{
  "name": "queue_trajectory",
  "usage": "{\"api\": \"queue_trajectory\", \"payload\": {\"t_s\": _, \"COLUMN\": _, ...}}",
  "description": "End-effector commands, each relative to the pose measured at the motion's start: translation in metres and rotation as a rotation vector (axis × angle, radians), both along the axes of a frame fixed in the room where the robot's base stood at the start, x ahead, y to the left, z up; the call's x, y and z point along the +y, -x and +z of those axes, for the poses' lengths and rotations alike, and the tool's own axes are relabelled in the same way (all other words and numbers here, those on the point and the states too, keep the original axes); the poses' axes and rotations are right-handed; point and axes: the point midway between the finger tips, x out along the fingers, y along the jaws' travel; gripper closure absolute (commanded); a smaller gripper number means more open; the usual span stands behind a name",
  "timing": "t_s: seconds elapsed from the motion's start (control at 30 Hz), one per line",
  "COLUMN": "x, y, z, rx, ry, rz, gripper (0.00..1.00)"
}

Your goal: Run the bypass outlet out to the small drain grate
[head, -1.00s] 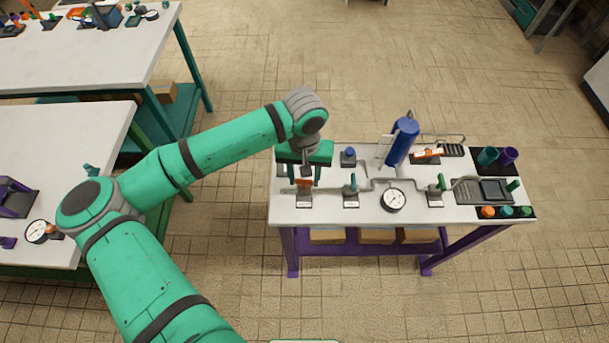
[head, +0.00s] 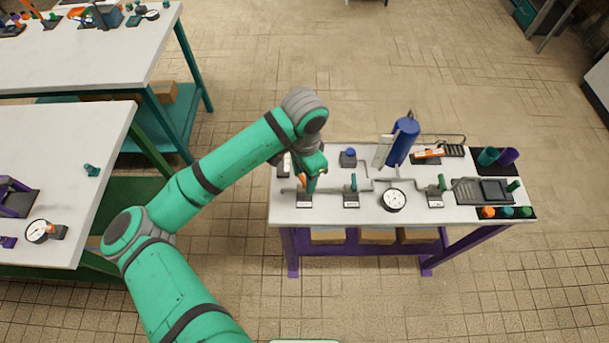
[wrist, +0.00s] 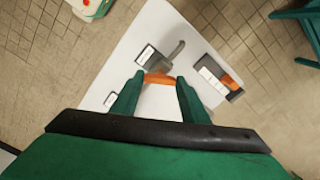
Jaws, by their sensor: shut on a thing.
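My gripper (head: 312,184) is over the left end of the pipe bench, fingers pointing down. In the wrist view its fingers (wrist: 158,82) are shut on an orange valve handle (wrist: 158,78); the head view mostly hides this handle. The valve's labelled base plate (head: 304,201) sits on the bench beside a grey pipe stub (wrist: 175,50). Grey pipework (head: 375,186) runs right from there past two green-handled valves (head: 353,183) (head: 441,183). A small dark grate (head: 452,150) lies at the back right, beside an orange-topped fitting (head: 428,154). I cannot read the labels.
A blue cylinder (head: 403,142) stands upright behind the pipes. A round gauge (head: 393,200) is at the front. Another bench (head: 60,150) stands left of my arm; floor between is clear.

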Motion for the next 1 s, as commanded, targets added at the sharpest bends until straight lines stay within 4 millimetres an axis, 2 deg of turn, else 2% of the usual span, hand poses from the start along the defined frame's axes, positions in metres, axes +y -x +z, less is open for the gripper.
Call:
{"api": "queue_trajectory", "payload": {"t_s": 0.5, "x": -0.0016, "y": -0.0011, "z": 0.0009, "rx": -0.005, "ry": 0.004, "rz": -0.430, "gripper": 0.82}}
{"api": "queue_trajectory", "payload": {"t_s": 0.73, "x": -0.0018, "y": -0.0004, "z": 0.0007, "rx": -0.002, "ry": 0.003, "rz": -0.539, "gripper": 0.82}}
{"api": "queue_trajectory", "payload": {"t_s": 1.0, "x": -0.0013, "y": -0.0001, "z": 0.0007, "rx": -0.002, "ry": 0.003, "rz": -0.588, "gripper": 0.82}}
